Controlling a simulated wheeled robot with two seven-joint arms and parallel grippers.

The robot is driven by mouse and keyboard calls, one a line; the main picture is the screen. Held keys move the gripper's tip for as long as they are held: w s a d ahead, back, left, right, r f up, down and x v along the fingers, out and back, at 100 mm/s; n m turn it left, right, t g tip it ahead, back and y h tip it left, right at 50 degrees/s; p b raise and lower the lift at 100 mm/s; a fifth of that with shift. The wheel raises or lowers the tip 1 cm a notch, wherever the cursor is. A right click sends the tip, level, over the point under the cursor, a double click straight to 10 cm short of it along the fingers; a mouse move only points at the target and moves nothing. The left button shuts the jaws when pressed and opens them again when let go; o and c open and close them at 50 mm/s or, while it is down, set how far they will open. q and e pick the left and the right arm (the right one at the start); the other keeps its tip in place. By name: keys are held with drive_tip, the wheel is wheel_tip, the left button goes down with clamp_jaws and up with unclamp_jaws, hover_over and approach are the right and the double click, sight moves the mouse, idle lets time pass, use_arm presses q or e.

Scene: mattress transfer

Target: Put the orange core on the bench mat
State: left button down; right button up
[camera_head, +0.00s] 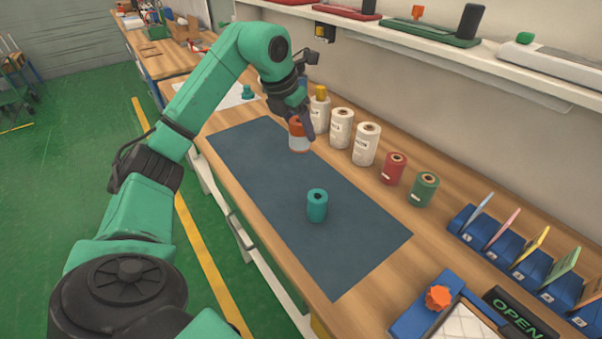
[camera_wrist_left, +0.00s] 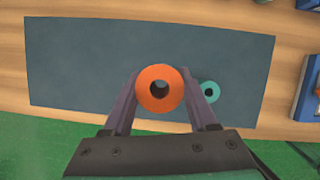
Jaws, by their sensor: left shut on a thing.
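The orange core (camera_head: 298,135), with an orange top and a whitish band lower down, is held by my left gripper (camera_head: 303,120). In the left wrist view the orange core (camera_wrist_left: 160,89) is a ring with a dark hole, between the two fingers of my left gripper (camera_wrist_left: 160,100), which is shut on it. It appears held above the dark blue bench mat (camera_head: 265,165); the mat fills much of the wrist view (camera_wrist_left: 80,60). A teal core (camera_head: 317,206) stands upright on the mat, and also shows in the wrist view (camera_wrist_left: 210,91). My right gripper is out of view.
White rolls (camera_head: 366,144), a red roll (camera_head: 394,168) and a green roll (camera_head: 424,189) stand behind the mat. Blue card holders (camera_head: 505,250) and a blue tray with an orange knob (camera_head: 438,298) are at the right. A shelf (camera_head: 400,35) runs above. The mat's front is clear.

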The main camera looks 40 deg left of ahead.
use_arm(q)
wheel_tip(320, 180, down, 14)
drive_tip(key=shift+f+p, duration=0.1)
drive_tip(key=shift+p, duration=0.2)
drive_tip(key=shift+f, duration=0.15)
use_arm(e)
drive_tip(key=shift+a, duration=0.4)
use_arm(q)
drive_tip(key=shift+c, duration=2.1)
unclamp_jaws()
drive_tip(key=shift+o, duration=1.1)
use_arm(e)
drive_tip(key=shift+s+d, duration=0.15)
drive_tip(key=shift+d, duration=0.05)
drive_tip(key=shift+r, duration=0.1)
use_arm(q)
drive_tip(key=b+v, duration=0.1)
drive_tip(key=v, duration=1.1)
drive_tip(key=shift+b, duration=0.3)
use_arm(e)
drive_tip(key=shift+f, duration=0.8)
use_arm(q)
drive_tip(key=shift+a, duration=0.1)
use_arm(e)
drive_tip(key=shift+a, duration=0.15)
